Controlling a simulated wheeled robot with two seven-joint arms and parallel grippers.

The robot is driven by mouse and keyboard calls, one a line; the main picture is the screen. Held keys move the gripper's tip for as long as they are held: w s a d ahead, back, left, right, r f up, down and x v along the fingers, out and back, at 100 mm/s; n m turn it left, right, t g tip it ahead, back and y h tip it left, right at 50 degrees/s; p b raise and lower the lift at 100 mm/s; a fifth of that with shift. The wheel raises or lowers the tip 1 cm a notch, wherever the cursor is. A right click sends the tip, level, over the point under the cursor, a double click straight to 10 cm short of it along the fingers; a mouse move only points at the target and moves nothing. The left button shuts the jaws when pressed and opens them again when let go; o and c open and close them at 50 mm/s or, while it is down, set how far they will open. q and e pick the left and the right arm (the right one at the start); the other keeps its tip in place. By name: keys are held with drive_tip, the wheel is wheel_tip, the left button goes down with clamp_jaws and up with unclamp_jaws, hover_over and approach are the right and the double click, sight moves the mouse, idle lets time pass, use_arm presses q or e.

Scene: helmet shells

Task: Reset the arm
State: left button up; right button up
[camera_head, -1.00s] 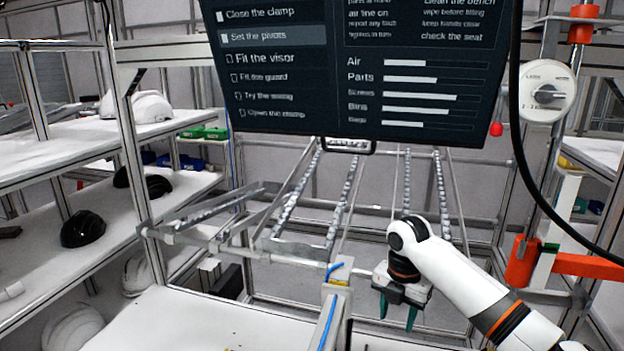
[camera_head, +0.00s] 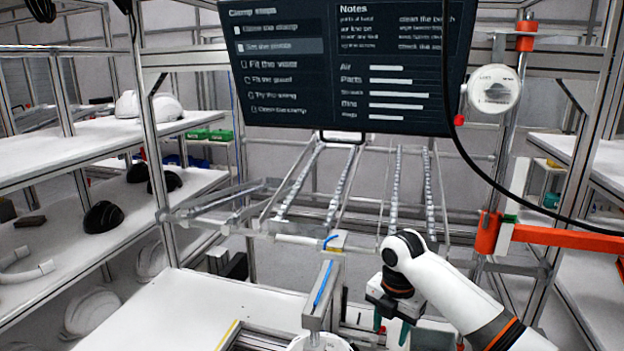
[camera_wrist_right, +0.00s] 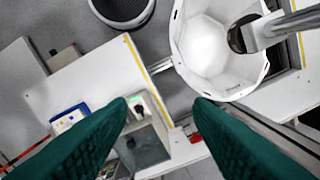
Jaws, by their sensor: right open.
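My right arm comes in from the lower right in the head view. Its gripper (camera_head: 391,328) hangs with its green fingers pointing down, apart from each other and holding nothing. My left gripper is not in view.
The white bench (camera_head: 180,308) is mostly clear at left. A metal post (camera_head: 320,295) stands close left of my right gripper. An orange arm (camera_head: 565,239) juts in at right. A dark screen (camera_head: 345,65) hangs above. Shelves (camera_head: 75,150) hold helmets at left.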

drive_tip(key=s+a+f+m+t+y, duration=0.1)
drive_tip(key=s+a+f+m, duration=0.35)
drive_tip(key=s+f, duration=0.3)
drive_tip(key=s+a+f+m+y, duration=0.25)
drive_tip(key=s+f+m, duration=0.25)
drive_tip(key=s+f, duration=0.25)
drive_tip(key=s+d+r+m+t+h, duration=0.1)
drive_tip(key=s+d+m+h, duration=0.1)
drive_tip(key=s+d+m, duration=0.55)
drive_tip(key=s+d+m+t+h, duration=0.15)
drive_tip(key=s+d+m, duration=0.25)
drive_tip(key=s+m, duration=0.7)
drive_tip(key=s+f+n+g+b, duration=0.25)
drive_tip(key=f+b, duration=0.45)
drive_tip(key=f, duration=2.7)
use_arm(q)
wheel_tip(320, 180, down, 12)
drive_tip(key=b, duration=0.4)
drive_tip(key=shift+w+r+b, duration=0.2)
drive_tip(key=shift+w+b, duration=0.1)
use_arm(e)
drive_tip(key=s+d+f, duration=0.2)
drive_tip(key=s+f, duration=1.4)
drive_tip(key=f, duration=0.3)
drive_tip(key=shift+s+d+f, duration=0.25)
drive_tip(key=shift+d+f, duration=0.05)
